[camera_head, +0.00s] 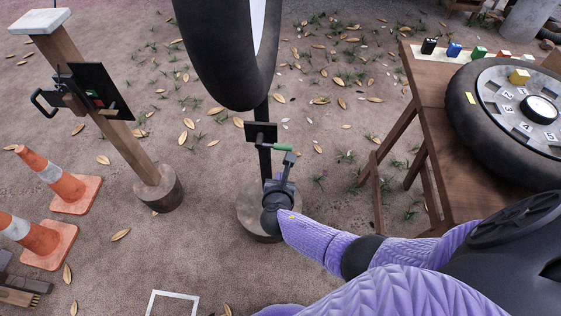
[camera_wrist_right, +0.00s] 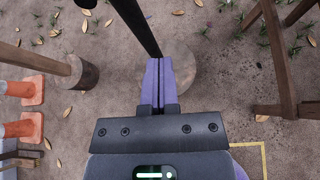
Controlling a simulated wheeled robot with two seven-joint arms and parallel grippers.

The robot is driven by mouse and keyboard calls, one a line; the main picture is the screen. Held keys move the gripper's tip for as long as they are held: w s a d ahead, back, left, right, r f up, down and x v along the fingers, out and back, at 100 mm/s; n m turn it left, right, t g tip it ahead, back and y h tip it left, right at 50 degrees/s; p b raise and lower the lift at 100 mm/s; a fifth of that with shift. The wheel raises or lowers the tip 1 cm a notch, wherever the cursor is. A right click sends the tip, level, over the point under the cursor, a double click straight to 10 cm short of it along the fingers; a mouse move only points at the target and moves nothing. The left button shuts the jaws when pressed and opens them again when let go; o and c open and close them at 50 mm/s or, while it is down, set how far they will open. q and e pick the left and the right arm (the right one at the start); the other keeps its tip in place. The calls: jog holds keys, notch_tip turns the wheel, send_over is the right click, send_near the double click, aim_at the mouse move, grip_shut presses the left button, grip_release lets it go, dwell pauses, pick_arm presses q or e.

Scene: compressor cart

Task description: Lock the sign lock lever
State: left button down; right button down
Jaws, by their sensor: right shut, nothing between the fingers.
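The lock lever has a green handle (camera_head: 282,147) that sticks out to the right, about level, from a black plate (camera_head: 260,132) on the sign's black post (camera_head: 264,165). The large black-rimmed sign (camera_head: 230,85) is above it. My right gripper (camera_head: 289,157) is shut and empty, with its tips just below the right end of the green handle; I cannot tell whether they touch. In the right wrist view the shut fingers (camera_wrist_right: 160,62) point at the lower part of the post (camera_wrist_right: 136,25). The green handle cannot be made out there. My left gripper is out of view.
The post stands on a round base (camera_head: 252,222). A wooden post (camera_head: 120,135) with a black panel and two orange cones (camera_head: 68,185) are at left. A wooden table (camera_head: 432,115) with a tyre (camera_head: 475,110) stands at right. Leaf-strewn ground lies between.

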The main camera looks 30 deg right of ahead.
jog(key=p+v, duration=0.1)
jog(key=v, duration=0.2)
dwell(0.4)
